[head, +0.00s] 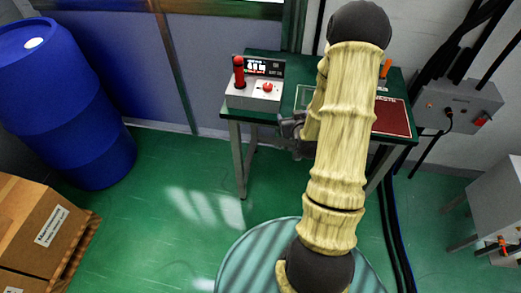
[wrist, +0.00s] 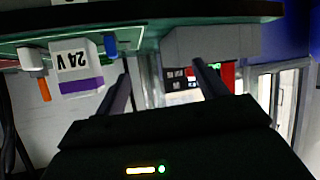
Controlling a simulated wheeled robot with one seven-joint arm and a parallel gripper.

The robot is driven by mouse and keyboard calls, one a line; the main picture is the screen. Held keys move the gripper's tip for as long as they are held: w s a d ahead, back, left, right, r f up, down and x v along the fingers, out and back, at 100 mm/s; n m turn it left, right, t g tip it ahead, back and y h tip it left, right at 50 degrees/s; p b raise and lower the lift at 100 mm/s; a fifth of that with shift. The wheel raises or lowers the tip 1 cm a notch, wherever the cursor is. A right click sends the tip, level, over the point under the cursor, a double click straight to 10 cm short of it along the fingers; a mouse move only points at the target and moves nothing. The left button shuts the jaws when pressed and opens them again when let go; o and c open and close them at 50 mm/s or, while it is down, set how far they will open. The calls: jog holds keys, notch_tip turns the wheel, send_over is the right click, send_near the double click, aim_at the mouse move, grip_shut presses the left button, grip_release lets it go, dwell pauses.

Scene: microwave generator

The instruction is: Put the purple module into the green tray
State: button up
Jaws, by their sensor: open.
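A pale module marked 24 V with a purple band (wrist: 80,87) shows upside down in the wrist view, at the left on the green table. It lies left of my gripper (wrist: 160,78), apart from its fingers. My gripper is open, with nothing between the fingers. In the head view my gripper (head: 291,127) is at the table's front edge, partly hidden by my arm. The module is not visible there, and my arm covers the middle of the table. I cannot make out a green tray clearly; a green patch with a pale outline (head: 303,97) shows beside my arm.
A grey control box (head: 255,93) with a red lever and button stands on the table's left, before a display (head: 264,67). A red panel (head: 392,117) lies at the right. A blue part (wrist: 110,44) and an orange-tipped part (wrist: 44,89) flank the module.

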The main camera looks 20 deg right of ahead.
jog(key=s+a+r+n+g+y, duration=0.1)
jog(key=s+a+r+g, duration=0.3)
jog(key=s+a, duration=0.4)
jog(key=s+a+r+n+g+y, duration=0.1)
jog(key=s+a+r+g+y, duration=0.1)
jog(key=s+a+r+g, duration=0.3)
jog(key=s+a+r, duration=0.1)
jog(key=s+a, duration=0.2)
jog(key=a, duration=0.2)
jog(key=shift+r+g, duration=0.2)
jog(key=shift+g, duration=0.1)
